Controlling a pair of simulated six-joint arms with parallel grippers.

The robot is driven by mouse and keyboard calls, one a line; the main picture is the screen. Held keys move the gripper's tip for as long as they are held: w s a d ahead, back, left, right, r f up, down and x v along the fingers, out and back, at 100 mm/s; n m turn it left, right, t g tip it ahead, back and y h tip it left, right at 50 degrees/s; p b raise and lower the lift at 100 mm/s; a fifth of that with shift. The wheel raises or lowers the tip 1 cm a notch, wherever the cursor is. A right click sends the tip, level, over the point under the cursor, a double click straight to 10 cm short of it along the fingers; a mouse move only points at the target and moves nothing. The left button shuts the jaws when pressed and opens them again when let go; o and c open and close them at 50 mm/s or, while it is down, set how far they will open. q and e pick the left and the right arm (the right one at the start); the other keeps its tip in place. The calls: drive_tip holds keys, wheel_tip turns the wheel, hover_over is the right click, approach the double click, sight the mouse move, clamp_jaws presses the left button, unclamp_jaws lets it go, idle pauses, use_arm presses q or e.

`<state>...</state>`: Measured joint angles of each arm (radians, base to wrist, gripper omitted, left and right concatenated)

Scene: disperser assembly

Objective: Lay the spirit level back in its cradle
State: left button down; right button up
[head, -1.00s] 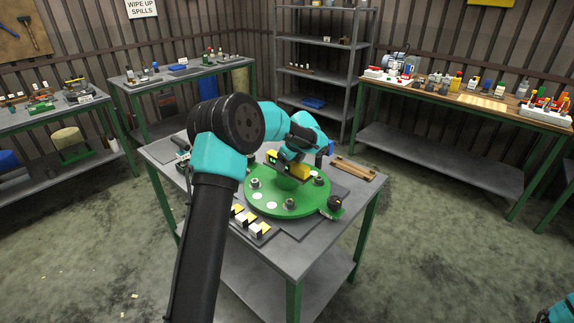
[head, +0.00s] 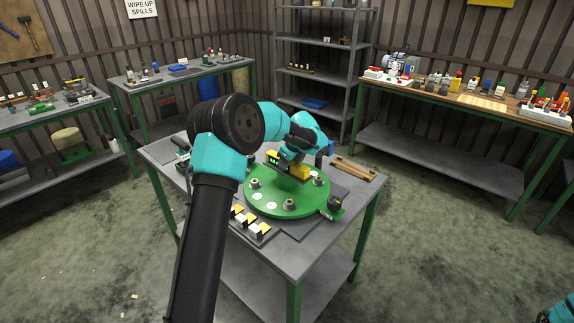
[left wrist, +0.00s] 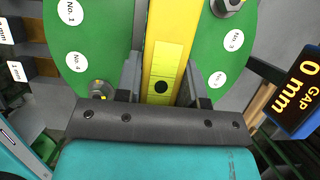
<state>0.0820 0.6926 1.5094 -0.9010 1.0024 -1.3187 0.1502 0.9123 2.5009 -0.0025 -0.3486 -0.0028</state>
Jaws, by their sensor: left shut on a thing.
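The spirit level is a yellow bar (head: 299,172) above the middle of the green round plate (head: 262,207) in the head view. My left gripper (head: 290,163) is shut on it. In the left wrist view the yellow spirit level (left wrist: 164,48) runs up between the two grey fingers of my left gripper (left wrist: 161,80), with its vial showing near them. The contact under the level is hidden, so I cannot tell if it touches the plate. A wooden holder (head: 355,168), which looks like the cradle, lies empty at the table's right back. My right gripper is out of view.
Bolts with nuts (head: 289,205) stand around the plate's rim. A black-knobbed part (head: 335,202) sits at its right edge. Yellow-and-white blocks (head: 246,222) lie in a tray at the front left. The table's front right corner (head: 335,245) is clear.

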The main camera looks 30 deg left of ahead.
use_arm(q)
drive_tip(key=shift+r, duration=0.1)
drive_tip(key=shift+r, duration=1.65)
drive_tip(key=shift+s+d+r, duration=0.1)
drive_tip(key=shift+s+d, duration=0.05)
drive_tip(key=shift+s, duration=0.1)
drive_tip(key=s+d+r, duration=0.1)
drive_tip(key=s+d, duration=0.7)
drive_tip(key=s, duration=0.5)
drive_tip(key=shift+r, duration=0.15)
